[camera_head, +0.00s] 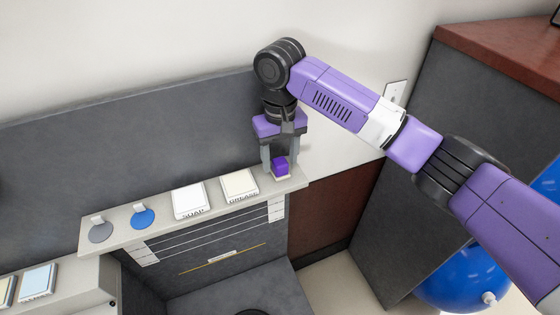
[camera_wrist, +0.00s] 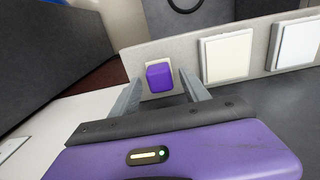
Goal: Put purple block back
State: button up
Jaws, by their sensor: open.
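The purple block (camera_head: 281,165) is a small cube at the right end of the grey shelf (camera_head: 160,226). It sits on a small pale square pad (camera_head: 281,177). In the wrist view the purple block (camera_wrist: 160,77) is ahead of my gripper, roughly between the finger tips, with the pale pad partly visible behind it. My gripper (camera_head: 280,172) is open above the shelf's right end, with a finger on each side of the block. In the wrist view my gripper (camera_wrist: 160,92) shows both fingers apart. I cannot tell whether either finger touches the block.
A cream "GREASE" tile (camera_head: 239,184) lies left of the block, then a white "SOAP" tile (camera_head: 190,200). A blue disc (camera_head: 143,217) and a grey disc (camera_head: 100,231) lie farther left. A grey panel (camera_head: 130,135) stands behind the shelf. A blue ball (camera_head: 462,281) is at lower right.

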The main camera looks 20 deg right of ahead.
aim_at(280, 161)
notch_tip(280, 161, up, 11)
jog(key=shift+b, duration=0.45)
jog(key=shift+f, duration=0.1)
